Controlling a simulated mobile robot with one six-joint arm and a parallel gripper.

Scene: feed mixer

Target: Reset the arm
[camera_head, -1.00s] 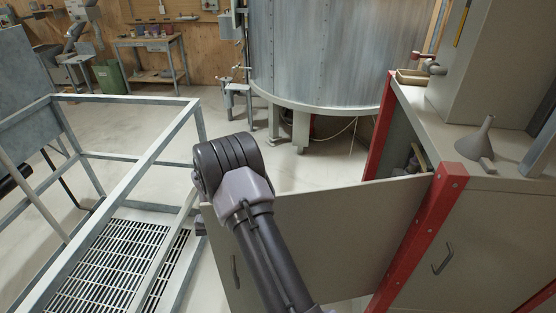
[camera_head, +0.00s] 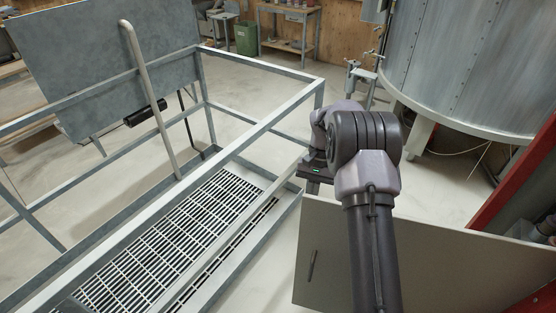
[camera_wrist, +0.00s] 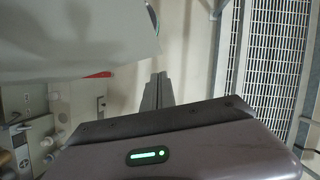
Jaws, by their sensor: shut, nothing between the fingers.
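My gripper (camera_wrist: 158,92) shows in the wrist view as two dark fingers, closed together and empty, pointing away over the pale floor. In the head view my arm rises from the bottom and bends at a thick dark joint. The wrist with its small green light shows just left of that joint, beside the railing's end; the fingertips cannot be made out there. The open cabinet door (camera_head: 400,260) stands below and to the right of my arm. In the wrist view a pale panel fills the upper left, close to the fingers.
A grey railing (camera_head: 262,125) surrounds the floor grating (camera_head: 190,235) at left; the grating also shows in the wrist view (camera_wrist: 275,70). A large metal tank (camera_head: 470,70) stands at upper right. A red cabinet post (camera_head: 515,185) is at right. Pale floor lies between railing and tank.

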